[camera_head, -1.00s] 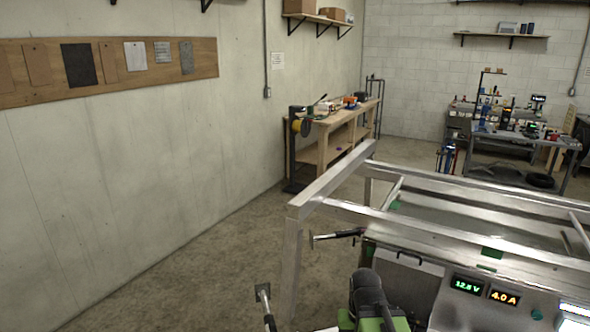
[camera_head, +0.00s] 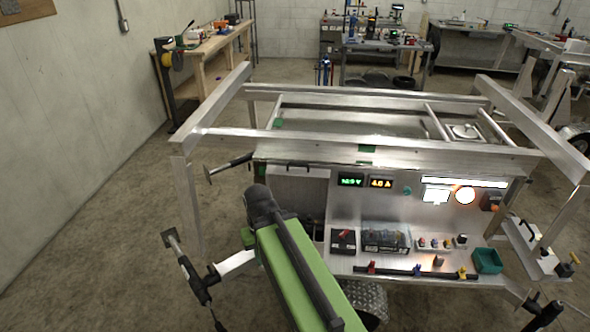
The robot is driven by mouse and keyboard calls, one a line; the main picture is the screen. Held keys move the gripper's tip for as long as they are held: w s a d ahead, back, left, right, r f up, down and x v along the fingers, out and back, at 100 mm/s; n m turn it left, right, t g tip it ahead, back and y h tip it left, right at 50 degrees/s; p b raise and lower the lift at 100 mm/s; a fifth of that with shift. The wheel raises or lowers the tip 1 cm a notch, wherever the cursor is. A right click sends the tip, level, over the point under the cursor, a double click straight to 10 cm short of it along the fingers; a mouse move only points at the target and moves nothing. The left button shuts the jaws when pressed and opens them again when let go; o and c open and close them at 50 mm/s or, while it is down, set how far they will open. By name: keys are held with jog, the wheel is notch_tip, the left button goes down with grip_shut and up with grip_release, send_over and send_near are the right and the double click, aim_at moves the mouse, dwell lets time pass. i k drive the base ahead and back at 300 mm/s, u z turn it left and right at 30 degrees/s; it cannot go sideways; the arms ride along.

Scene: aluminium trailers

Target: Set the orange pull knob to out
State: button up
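The trailer's control panel (camera_head: 345,215) faces me right of centre. A small orange-brown piece (camera_head: 438,260) shows on its lower ledge, above a black bar. It may be the orange pull knob, but it is too small to tell, and so is whether it is in or out. A row of small coloured knobs (camera_head: 434,243) sits just above it. My green arm, with a dark joint at its top, rises from the bottom of the picture in front of the panel's left part. I cannot see my gripper's fingertips.
The aluminium frame (camera_head: 400,148) has a post at left and right. Black-handled parts (camera_head: 190,275) stick out at lower left. Concrete floor is free at left.

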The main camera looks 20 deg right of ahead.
aim_at(495, 208)
jog(key=z, duration=5)
jog(key=i, duration=0.1)
jog(key=u, duration=3.1)
jog(key=i, duration=0.35)
jog(key=z, duration=0.3)
jog(key=k, duration=0.35)
jog(key=u, duration=0.1)
